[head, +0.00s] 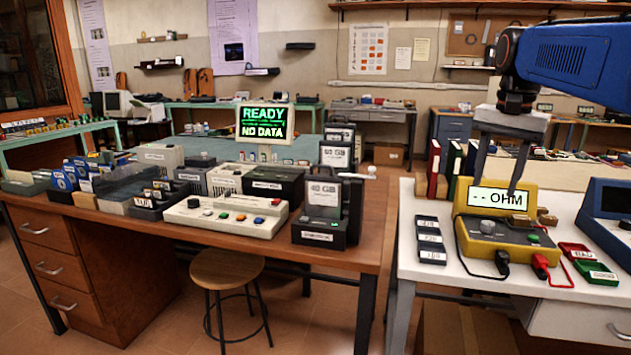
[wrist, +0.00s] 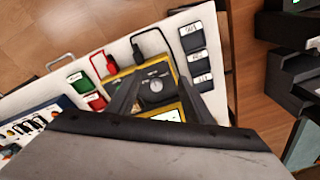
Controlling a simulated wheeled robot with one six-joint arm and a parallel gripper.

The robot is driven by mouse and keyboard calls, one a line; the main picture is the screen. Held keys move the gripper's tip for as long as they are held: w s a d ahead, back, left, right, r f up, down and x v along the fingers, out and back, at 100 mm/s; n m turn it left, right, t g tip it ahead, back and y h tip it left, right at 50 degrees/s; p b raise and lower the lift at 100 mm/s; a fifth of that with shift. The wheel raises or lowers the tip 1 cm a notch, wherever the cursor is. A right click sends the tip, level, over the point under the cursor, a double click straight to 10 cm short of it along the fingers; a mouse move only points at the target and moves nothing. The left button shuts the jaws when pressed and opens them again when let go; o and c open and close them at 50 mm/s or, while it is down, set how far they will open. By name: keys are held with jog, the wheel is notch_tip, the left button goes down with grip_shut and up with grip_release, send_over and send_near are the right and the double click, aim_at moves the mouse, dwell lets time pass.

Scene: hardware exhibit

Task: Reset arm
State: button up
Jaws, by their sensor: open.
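My arm comes in from the upper right of the head view. My gripper (head: 496,172) points down above the yellow ohm meter (head: 509,240) on the white table, its two fingers apart with nothing between them. In the wrist view my gripper (wrist: 158,98) also shows open, with the meter (wrist: 158,80) below it. The meter's screen reads "-- OHM". I cannot tell how large the gap between fingertips and meter is.
Several dark labelled parts (head: 430,240) lie left of the meter. Red and green trays (head: 588,262) lie right of it, near a blue device (head: 608,215). Books (head: 435,170) stand behind. A wooden desk (head: 372,225) with a lever-fitted box (head: 325,212) and a stool (head: 227,268) are at left.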

jog(key=s+a+f+n+t, duration=0.1)
jog(key=s+a+f+n, duration=0.3)
jog(key=s+f, duration=0.8)
jog(key=s+a+f+n+t, duration=0.2)
jog(key=s+a+f+n, duration=0.3)
jog(key=s+f, duration=0.6)
notch_tip(320, 180, down, 3)
jog(key=shift+s+a+f+t, duration=0.1)
jog(key=shift+s+a+t, duration=0.25)
jog(key=shift+a, duration=0.3)
